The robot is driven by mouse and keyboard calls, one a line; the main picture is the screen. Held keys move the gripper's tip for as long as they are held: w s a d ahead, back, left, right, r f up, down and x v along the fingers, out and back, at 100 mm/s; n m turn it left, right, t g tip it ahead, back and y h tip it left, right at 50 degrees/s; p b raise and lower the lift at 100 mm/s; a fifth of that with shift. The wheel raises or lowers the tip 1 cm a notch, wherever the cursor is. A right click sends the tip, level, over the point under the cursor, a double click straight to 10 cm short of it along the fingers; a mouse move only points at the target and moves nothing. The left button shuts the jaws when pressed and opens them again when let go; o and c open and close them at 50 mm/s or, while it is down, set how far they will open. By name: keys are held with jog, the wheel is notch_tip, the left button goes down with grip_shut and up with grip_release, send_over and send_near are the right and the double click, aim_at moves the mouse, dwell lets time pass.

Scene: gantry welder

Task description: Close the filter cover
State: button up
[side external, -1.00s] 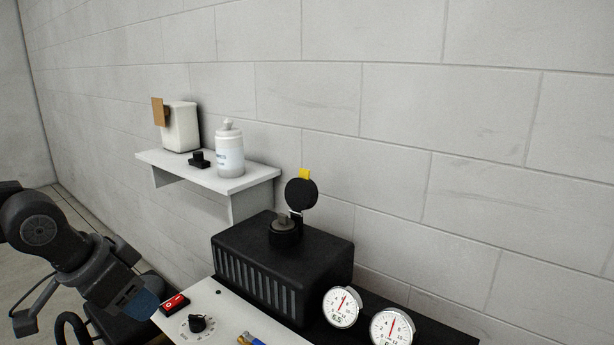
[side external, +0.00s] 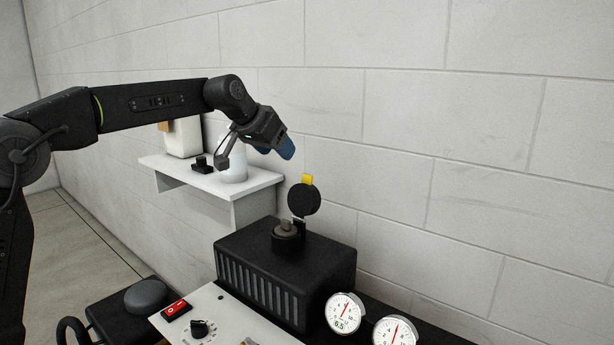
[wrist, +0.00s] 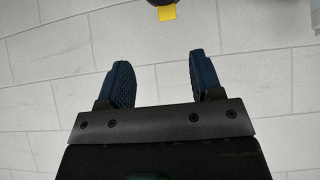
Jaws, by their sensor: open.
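The filter cover (side external: 304,200) is a round black lid with a yellow tab (side external: 307,179). It stands upright, hinged open behind the short round filter neck (side external: 287,236) on top of the black ribbed box. My gripper (side external: 288,150) is in the air above and to the left of the cover, apart from it. In the wrist view my gripper (wrist: 160,77) shows two blue fingers spread apart with nothing between them. The yellow tab (wrist: 166,13) and a sliver of the dark cover show at the top edge of that view.
A white shelf (side external: 250,187) behind my gripper holds a white bottle (side external: 234,165), partly hidden by my arm, a white container (side external: 183,142) and a small black item (side external: 202,165). Two gauges (side external: 345,312) and a red switch (side external: 176,309) are at the front. The space right of the cover is clear.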

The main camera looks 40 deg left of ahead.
jog(key=w+a, duration=0.1)
jog(key=w, duration=0.2)
send_over(307, 195)
jog(key=f, duration=1)
jog(key=shift+s+d, duration=0.2)
grip_shut()
